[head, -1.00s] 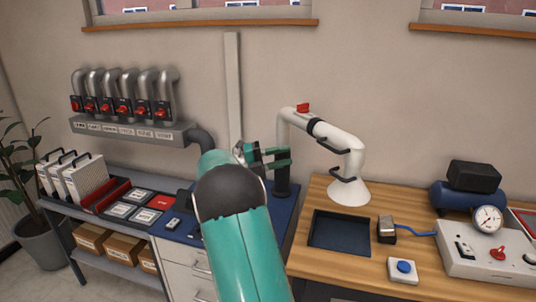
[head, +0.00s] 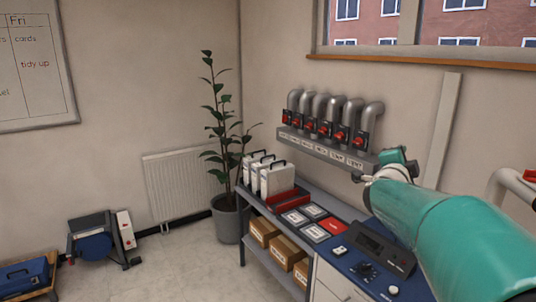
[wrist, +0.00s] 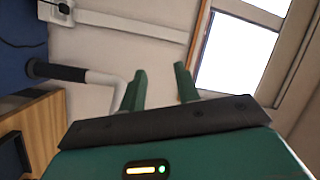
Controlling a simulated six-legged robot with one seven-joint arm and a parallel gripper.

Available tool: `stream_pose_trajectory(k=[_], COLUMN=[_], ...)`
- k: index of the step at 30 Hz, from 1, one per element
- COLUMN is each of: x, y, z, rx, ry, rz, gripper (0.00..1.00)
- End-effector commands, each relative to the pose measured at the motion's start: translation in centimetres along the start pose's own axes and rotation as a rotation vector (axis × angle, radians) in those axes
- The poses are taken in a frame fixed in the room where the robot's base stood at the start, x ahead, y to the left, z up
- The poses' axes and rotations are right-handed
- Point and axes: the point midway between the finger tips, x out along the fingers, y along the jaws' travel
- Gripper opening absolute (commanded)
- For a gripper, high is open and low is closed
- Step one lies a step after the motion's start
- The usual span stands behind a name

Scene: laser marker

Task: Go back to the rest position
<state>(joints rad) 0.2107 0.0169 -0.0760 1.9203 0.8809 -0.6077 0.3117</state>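My gripper (wrist: 160,88) shows in the wrist view with its two green fingers apart and nothing between them. Beyond it are the wall, a window and a white pipe-like arm. In the head view my teal arm reaches in from the right, and my gripper (head: 392,163) is small at its far end, in front of the wall near the row of grey pipes. It touches nothing that I can make out.
A workbench (head: 352,262) with a control panel stands below my arm. White filters (head: 275,178) and a red tray stand at its left end. A potted plant (head: 226,225), a radiator (head: 180,185) and a grey-blue machine (head: 98,243) stand further left. The floor between them is clear.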

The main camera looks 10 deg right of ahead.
Motion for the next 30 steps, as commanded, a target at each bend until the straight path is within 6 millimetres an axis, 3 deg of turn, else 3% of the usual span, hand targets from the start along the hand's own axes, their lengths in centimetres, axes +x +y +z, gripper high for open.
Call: stream_pose_trajectory(k=[3, 8, 13, 18, 21, 24, 30], x=[-5.8, -15.2, -25.9, -34.9, -38.2, -40.0, -40.6], y=[-1.9, -1.1, 3.3, 9.9, 13.2, 15.2, 16.0], z=[4.3, 9.0, 11.0, 9.7, 8.2, 7.0, 6.6], rx=[-0.155, -0.417, -0.738, -1.067, -1.216, -1.305, -1.34], ry=[-0.279, -0.629, -0.954, -1.209, -1.306, -1.359, -1.382], rz=[-0.047, -0.093, -0.112, -0.085, -0.053, -0.025, -0.011], gripper=[0.32, 0.32, 0.32, 0.32, 0.32, 0.32, 0.32])
